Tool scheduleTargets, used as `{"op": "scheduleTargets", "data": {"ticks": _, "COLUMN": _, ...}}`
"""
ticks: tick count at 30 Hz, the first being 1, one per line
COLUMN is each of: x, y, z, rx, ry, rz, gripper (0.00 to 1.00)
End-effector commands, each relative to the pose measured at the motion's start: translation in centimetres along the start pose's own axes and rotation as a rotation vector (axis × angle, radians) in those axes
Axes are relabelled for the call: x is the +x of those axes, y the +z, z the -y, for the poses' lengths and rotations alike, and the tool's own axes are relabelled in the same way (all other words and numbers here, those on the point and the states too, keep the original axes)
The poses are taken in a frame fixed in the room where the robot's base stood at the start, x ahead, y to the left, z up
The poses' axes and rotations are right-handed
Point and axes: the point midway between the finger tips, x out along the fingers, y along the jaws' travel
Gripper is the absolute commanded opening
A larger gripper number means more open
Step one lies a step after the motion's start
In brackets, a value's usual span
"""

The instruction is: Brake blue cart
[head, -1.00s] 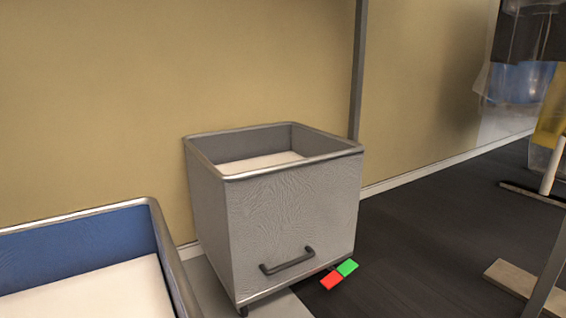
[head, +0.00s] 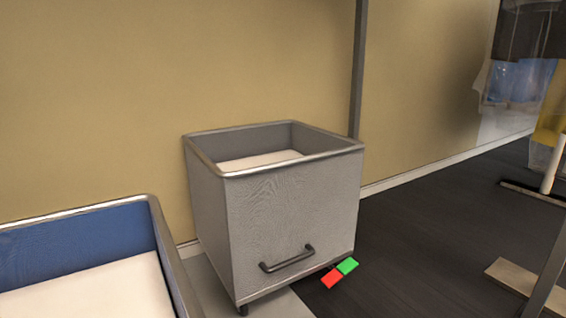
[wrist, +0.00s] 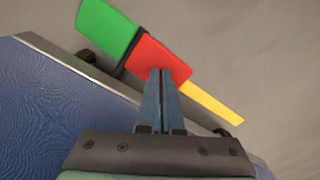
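The blue cart (head: 80,245) stands at the lower left in the head view, with a metal rim and a pale inside; its pedal is out of that view. In the wrist view its blue side (wrist: 45,110) fills the left. A rocker pedal with a green half (wrist: 107,30) and a red half (wrist: 158,62) sticks out beside it, with a dark bar between the halves. My gripper (wrist: 161,72) is shut and empty, its tips over the red half. I cannot tell whether they touch it or which half is down.
A grey cart (head: 290,215) with a dark handle and its own red and green pedal (head: 339,272) stands right of the blue cart. A yellow strip (wrist: 213,103) lies right of the fingers.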

Motion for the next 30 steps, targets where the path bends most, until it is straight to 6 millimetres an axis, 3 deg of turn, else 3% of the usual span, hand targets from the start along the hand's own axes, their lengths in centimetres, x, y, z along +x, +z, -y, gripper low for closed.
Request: {"op": "scheduleTargets", "data": {"ticks": 30, "x": 1.7, "y": 0.1, "z": -0.1, "rx": 0.002, "ry": 0.001, "rz": 0.003, "gripper": 0.00}}
